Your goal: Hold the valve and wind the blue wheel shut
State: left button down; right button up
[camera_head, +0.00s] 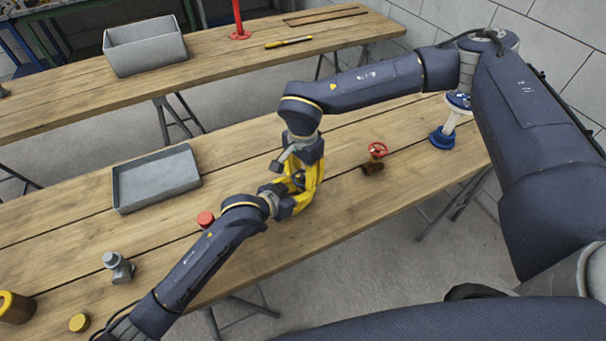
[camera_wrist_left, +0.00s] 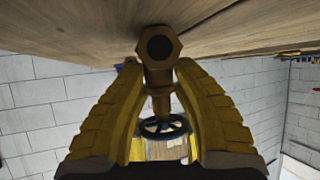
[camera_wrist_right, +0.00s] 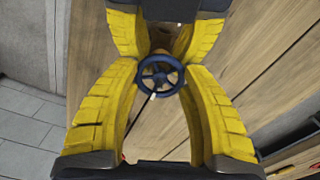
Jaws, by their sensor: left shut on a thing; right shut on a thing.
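The brass valve (camera_wrist_left: 159,75) with its blue wheel (camera_wrist_left: 163,128) shows in the left wrist view. My left gripper (camera_wrist_left: 158,78) has its yellow fingers shut on the valve body, one on each side. In the right wrist view my right gripper (camera_wrist_right: 160,82) has its fingers around the blue wheel (camera_wrist_right: 159,76) and is shut on it. In the head view both yellow grippers meet over the near table: the right one (camera_head: 297,182) comes from above, the left one (camera_head: 296,200) from the left. They hide the valve there.
On the near table (camera_head: 240,160) stand a brass valve with a red wheel (camera_head: 376,152), a blue-and-white fitting (camera_head: 450,120), a grey tray (camera_head: 120,195), a red cap (camera_head: 205,219) and a grey fitting (camera_head: 117,267). A far table carries a grey bin (camera_head: 150,65).

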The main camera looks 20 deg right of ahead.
pick_arm(q)
jog(key=shift+r, duration=0.1)
pick_arm(e)
jog(key=m, duration=0.4)
jog(key=shift+m, duration=0.3)
jog(key=m, duration=0.4)
jog(key=shift+s+m, duration=0.1)
jog(key=shift+m, duration=0.2)
jog(key=m, duration=0.4)
jog(key=shift+m, duration=0.3)
jog(key=m, duration=0.3)
jog(key=shift+m, duration=0.3)
jog(key=m, duration=0.4)
jog(key=shift+m, duration=0.3)
jog(key=m, duration=0.3)
jog(key=shift+m, duration=0.3)
jog(key=m, duration=0.4)
jog(key=shift+m, duration=2.2)
